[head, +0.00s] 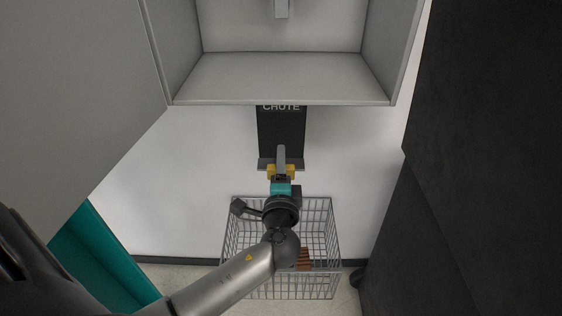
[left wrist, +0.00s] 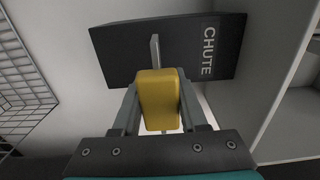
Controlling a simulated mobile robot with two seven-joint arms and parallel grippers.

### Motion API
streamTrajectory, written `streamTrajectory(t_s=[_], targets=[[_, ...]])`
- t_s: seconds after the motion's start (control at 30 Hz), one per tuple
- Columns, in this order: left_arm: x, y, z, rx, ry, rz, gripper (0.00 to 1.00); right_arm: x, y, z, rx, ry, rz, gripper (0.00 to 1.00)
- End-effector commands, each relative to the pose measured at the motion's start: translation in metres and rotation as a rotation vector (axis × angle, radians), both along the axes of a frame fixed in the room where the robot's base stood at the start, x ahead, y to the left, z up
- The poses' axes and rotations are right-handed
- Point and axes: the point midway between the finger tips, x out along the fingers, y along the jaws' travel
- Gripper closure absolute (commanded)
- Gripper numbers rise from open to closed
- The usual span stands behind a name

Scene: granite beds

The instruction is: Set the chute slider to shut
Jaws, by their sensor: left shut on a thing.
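The chute (head: 281,130) is a dark panel on the pale wall, with the word CHUTE at its top; it also shows in the left wrist view (left wrist: 120,50). The slider's yellow handle (left wrist: 158,98) stands out in front of it, near the panel's lower end; it also shows in the head view (head: 271,172). My left gripper (head: 281,168) is shut on the yellow handle, with one finger on each side of it in the left wrist view (left wrist: 160,105). Part of the handle is hidden by a finger in the head view. My right gripper is not in view.
A wire basket (head: 325,215) with brown pieces (head: 304,260) in it stands on the floor below the chute, partly behind my left arm. A grey open box (head: 280,78) juts out above the chute. Dark tall surfaces (head: 480,130) stand at the right. A grey panel (head: 70,90) is at the left.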

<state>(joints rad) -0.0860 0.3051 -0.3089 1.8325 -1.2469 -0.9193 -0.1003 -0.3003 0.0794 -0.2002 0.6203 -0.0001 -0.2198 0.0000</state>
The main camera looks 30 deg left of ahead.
Motion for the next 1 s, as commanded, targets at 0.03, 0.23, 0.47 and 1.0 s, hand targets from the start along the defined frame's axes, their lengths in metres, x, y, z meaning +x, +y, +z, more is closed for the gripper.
streamTrajectory(t_s=[0.03, 0.23, 0.47, 1.0], targets=[[0.000, 0.000, -0.001, 0.000, 0.002, 0.000, 1.00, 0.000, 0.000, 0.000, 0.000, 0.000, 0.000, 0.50], [0.000, 0.000, -0.001, 0.000, 0.002, 0.000, 1.00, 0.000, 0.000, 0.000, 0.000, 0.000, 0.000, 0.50], [0.000, 0.000, -0.001, -0.001, 0.003, 0.000, 1.00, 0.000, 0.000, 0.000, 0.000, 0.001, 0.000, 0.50], [0.038, 0.023, -0.002, -0.002, 0.003, 0.000, 1.00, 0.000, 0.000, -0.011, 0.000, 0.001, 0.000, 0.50]])
